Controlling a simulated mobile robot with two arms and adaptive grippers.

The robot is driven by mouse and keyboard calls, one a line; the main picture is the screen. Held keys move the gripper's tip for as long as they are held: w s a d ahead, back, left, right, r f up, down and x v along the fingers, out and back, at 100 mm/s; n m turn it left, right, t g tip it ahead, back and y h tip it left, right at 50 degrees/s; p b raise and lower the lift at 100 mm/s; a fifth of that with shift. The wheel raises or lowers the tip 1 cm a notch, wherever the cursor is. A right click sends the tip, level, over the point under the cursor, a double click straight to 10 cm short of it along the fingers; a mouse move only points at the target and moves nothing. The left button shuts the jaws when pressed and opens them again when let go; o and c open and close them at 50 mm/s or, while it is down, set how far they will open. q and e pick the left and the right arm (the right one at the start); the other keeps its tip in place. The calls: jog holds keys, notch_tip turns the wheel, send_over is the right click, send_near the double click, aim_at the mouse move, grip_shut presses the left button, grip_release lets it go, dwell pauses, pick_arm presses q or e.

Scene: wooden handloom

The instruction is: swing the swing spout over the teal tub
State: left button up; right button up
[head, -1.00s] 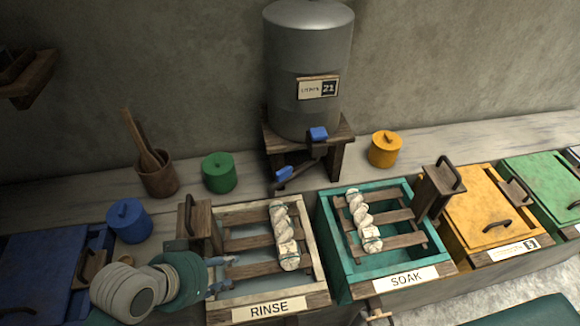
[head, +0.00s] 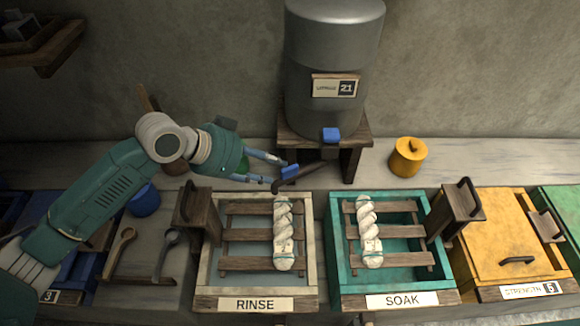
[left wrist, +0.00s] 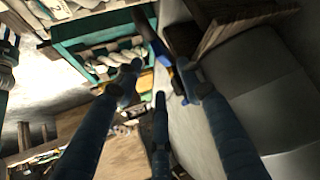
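The swing spout (head: 312,177) is a dark arm under the grey tank, with a blue grip (head: 289,172) near its free end. It points left, its end behind the RINSE tub and not over the teal tub. The teal tub (head: 334,245), labelled SOAK, is to the right; it also shows in the left wrist view (left wrist: 72,52). My left gripper (head: 279,172) is open, its fingertips just left of the blue grip. In the left wrist view the open fingers (left wrist: 160,82) spread around a blue patch. Whether they touch it is unclear. My right gripper is out of view.
The grey tank (head: 333,70) stands on a wooden stand (head: 352,160) with a blue tap handle (head: 331,135). White twisted skeins lie on racks in the RINSE tub (head: 205,270) and teal tub. A yellow pot (head: 408,158) stands right of the stand.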

aim_at(288, 170)
pick_arm(q)
jog(key=p+x, duration=0.1)
jog(key=x, duration=0.5)
jog(key=shift+w+d, duration=0.2)
jog(key=shift+d, duration=0.1)
jog(key=shift+w+d+f+p, duration=0.2)
jog(key=shift+d+f+p, duration=0.15)
jog(key=shift+f, duration=0.25)
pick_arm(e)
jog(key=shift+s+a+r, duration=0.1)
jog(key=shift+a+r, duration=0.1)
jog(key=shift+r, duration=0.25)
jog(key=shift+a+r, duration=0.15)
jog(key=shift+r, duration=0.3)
pick_arm(q)
grip_shut()
